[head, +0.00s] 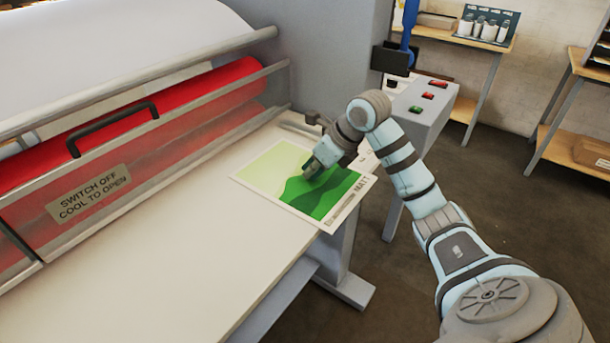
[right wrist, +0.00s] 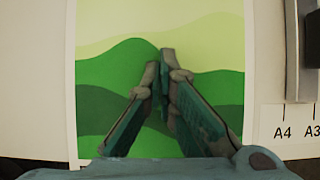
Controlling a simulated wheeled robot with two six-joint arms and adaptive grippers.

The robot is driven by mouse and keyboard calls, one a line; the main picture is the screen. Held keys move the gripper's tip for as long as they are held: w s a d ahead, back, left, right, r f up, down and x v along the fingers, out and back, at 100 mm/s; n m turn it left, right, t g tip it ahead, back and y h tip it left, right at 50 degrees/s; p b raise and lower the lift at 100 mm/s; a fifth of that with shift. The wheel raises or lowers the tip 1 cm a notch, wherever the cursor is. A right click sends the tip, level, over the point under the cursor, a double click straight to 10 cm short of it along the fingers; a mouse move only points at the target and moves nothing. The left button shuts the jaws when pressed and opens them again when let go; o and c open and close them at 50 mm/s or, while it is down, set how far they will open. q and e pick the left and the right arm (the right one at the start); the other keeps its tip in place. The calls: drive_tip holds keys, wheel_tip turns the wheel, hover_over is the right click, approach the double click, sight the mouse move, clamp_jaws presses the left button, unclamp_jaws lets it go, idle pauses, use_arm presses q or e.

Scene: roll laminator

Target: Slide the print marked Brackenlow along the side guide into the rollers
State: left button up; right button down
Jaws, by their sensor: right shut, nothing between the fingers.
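The print (head: 265,168) with green hills lies flat on the feed table, at its right end in front of the rollers. In the right wrist view the shut fingers (right wrist: 160,62) point up the middle of the print (right wrist: 105,70). The side guide (right wrist: 303,50) is a grey metal piece right of the print, with a gap between them. The red roller (head: 195,100) lies behind a clear guard. My left gripper is out of view.
The feed table (head: 170,260) is bare left of the print. Size marks A4 and A3 (right wrist: 298,133) show below the guide. A grey control box (head: 425,105) with red and green buttons stands close to my right arm. The guard carries a handle (head: 112,125) and a warning label.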

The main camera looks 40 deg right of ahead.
drive_tip(key=shift+d, duration=0.1)
drive_tip(key=shift+w+d, duration=0.3)
drive_tip(key=shift+d, duration=0.65)
drive_tip(key=shift+w+d, duration=0.25)
drive_tip(key=shift+d, duration=0.65)
drive_tip(key=shift+w+d, duration=0.1)
drive_tip(key=shift+d, duration=0.15)
drive_tip(key=shift+d+p, duration=0.1)
drive_tip(key=shift+p, duration=0.45)
drive_tip(key=shift+w, duration=0.1)
